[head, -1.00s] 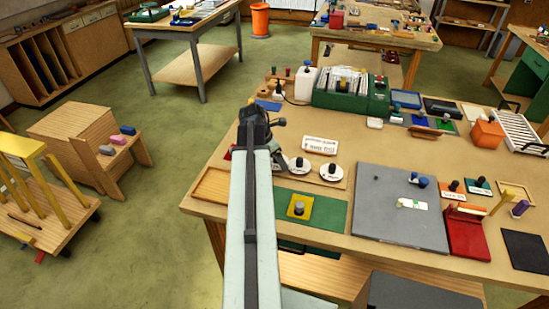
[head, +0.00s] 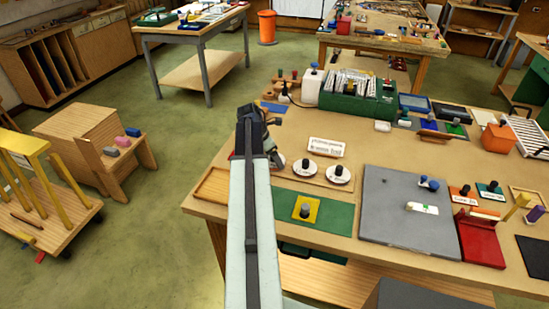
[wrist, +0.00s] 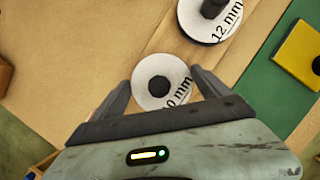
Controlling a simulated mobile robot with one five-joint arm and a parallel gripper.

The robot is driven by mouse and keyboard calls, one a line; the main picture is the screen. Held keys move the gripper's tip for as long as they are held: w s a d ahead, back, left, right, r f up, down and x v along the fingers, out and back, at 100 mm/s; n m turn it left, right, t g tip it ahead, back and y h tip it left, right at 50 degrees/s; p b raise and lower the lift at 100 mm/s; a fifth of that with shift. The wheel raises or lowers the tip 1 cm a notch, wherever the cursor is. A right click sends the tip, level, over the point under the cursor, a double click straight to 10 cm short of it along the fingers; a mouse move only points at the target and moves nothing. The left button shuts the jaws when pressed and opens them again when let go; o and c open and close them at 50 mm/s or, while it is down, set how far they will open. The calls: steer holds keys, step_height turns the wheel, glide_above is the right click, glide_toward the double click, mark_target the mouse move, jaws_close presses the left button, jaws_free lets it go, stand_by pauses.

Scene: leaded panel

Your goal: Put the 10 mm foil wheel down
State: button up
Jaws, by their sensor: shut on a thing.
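The 10 mm foil wheel (wrist: 175,97) is a white disc with a dark round knob and "10 mm" printed on it. In the wrist view my gripper (wrist: 160,77) has a finger on each side of it and is shut on it. Wood shows under and around the wheel; I cannot tell whether it touches the wood. In the head view my gripper (head: 270,147) is over the left part of the bench, and my arm hides most of the wheel. The 12 mm wheel (wrist: 198,28) lies just beyond, on the wooden board.
Two white wheels (head: 305,171) (head: 338,179) stand right of my gripper, before a white label card (head: 326,147). A green mat (head: 340,217) with a yellow square plate (head: 305,217) lies nearer. A wooden tray (head: 212,184) is at the left edge, a grey board (head: 385,215) at right.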

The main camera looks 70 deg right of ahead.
steer(key=shift+f, duration=0.2)
steer(key=o, duration=1.1)
steer(key=shift+r, duration=0.1)
steer(key=shift+a+r+p, duration=0.1)
steer(key=shift+r+p, duration=0.35)
steer(key=shift+r, duration=0.1)
steer(key=p+v, duration=1)
steer(key=v, duration=0.1)
steer(key=shift+w+a, duration=0.1)
steer(key=shift+a, duration=0.05)
